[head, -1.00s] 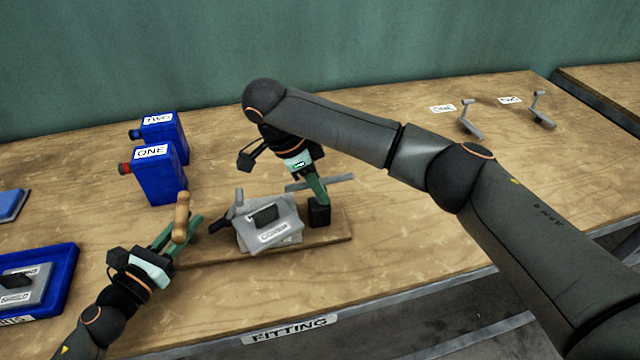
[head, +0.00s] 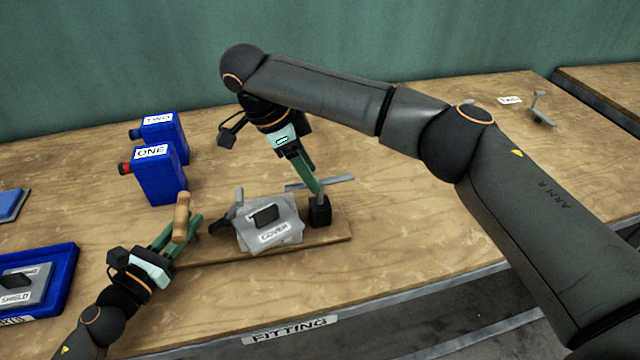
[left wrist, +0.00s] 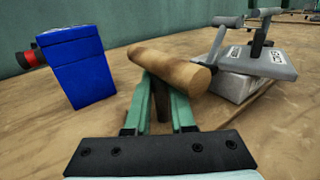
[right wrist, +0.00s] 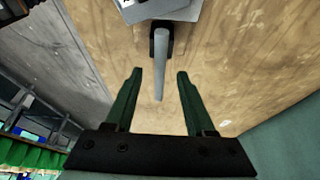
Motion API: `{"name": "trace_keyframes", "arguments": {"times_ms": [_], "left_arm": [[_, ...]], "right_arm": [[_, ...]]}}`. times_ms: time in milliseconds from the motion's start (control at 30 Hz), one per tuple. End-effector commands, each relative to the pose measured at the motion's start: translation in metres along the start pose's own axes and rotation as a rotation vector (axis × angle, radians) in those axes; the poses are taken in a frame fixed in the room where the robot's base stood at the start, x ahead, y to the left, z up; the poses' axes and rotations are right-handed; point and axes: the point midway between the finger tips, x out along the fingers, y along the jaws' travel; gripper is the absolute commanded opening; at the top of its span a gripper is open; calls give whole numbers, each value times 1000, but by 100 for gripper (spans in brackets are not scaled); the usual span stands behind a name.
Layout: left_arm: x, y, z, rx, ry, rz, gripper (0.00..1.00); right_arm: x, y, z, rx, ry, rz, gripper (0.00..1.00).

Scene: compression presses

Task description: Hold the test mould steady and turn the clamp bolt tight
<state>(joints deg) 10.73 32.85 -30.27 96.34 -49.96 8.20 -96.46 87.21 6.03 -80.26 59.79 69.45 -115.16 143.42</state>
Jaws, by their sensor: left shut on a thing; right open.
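A grey block with a plate marked COVER (head: 280,232) sits on a wooden board (head: 335,240). At its right, a grey T-bar (head: 340,179) stands over a black block (head: 320,213). My right gripper (head: 318,188) is open at the T-bar. In the right wrist view a grey rod (right wrist: 160,75) runs between its spread fingers (right wrist: 160,72), apparently untouched. My left gripper (head: 190,222) is shut at a wooden handle (head: 181,215) left of the block. In the left wrist view the handle (left wrist: 165,68) hides its fingertips; a dark post shows below.
Blue containers marked ONE (head: 158,175) and TWO (head: 165,132) stand behind the left gripper. A blue tray (head: 62,262) holds a grey part marked SHIELD (head: 20,285). A small grey lever (head: 540,112) stands far right.

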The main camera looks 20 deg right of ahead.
Motion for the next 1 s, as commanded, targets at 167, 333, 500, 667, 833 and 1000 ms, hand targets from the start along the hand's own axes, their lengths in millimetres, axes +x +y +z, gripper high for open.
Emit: {"name": "trace_keyframes", "arguments": {"times_ms": [167,333,500,667,833,1000], "left_arm": [[0,-2,0,-2,0,-6,0],[0,-2,0,-2,0,-6,0],[0,-2,0,-2,0,-6,0],[0,-2,0,-2,0,-6,0],[0,-2,0,-2,0,-5,32],[0,-1,0,-1,0,-3,51]], "right_arm": [[-37,-1,0,3,2,-4,55],[-58,0,0,2,2,-1,55],[-65,0,0,1,1,1,55],[-66,0,0,1,1,1,55],[-66,0,0,1,0,1,55],[-66,0,0,1,0,1,55]]}}
